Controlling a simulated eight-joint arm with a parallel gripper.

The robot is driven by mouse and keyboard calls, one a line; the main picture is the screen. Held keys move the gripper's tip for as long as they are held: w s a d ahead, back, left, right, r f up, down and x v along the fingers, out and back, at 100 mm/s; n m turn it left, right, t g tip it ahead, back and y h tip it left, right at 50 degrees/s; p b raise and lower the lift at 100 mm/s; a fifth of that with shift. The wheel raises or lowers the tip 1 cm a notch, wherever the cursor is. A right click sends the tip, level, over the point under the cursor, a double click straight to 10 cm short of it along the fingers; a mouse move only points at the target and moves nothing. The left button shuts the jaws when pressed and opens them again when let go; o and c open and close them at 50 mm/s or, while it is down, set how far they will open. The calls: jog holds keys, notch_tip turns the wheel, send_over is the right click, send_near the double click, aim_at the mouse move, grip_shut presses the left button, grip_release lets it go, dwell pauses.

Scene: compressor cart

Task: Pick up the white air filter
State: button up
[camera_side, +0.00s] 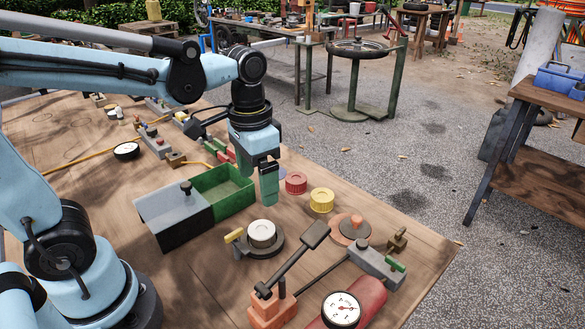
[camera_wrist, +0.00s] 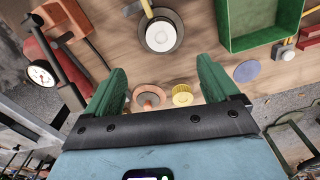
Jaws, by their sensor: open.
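The white air filter (camera_side: 262,233) is a short round cap seated in a dark round housing (camera_side: 272,247) with a yellow handle, on the wooden table. In the wrist view the filter (camera_wrist: 160,38) shows at the top middle, inside its dark housing. My gripper (camera_side: 268,188) has green fingers and points down, above the table behind the filter in the side view, beside the green bin. In the wrist view the fingers (camera_wrist: 160,88) are spread wide with nothing between them; the filter lies beyond them, apart from both.
A green open bin (camera_side: 232,202) joins a grey-lidded box (camera_side: 172,208). A red cap (camera_side: 296,183), a yellow cap (camera_side: 321,200) and an orange disc (camera_side: 343,235) lie to the right. A hammer-like lever (camera_side: 292,258) and a red tank with gauge (camera_side: 341,309) stand in front.

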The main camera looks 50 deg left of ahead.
aim_at(261, 229)
jog(key=shift+w+a+f, duration=0.1)
jog(key=shift+f, duration=5.95)
jog(key=c, duration=1.1)
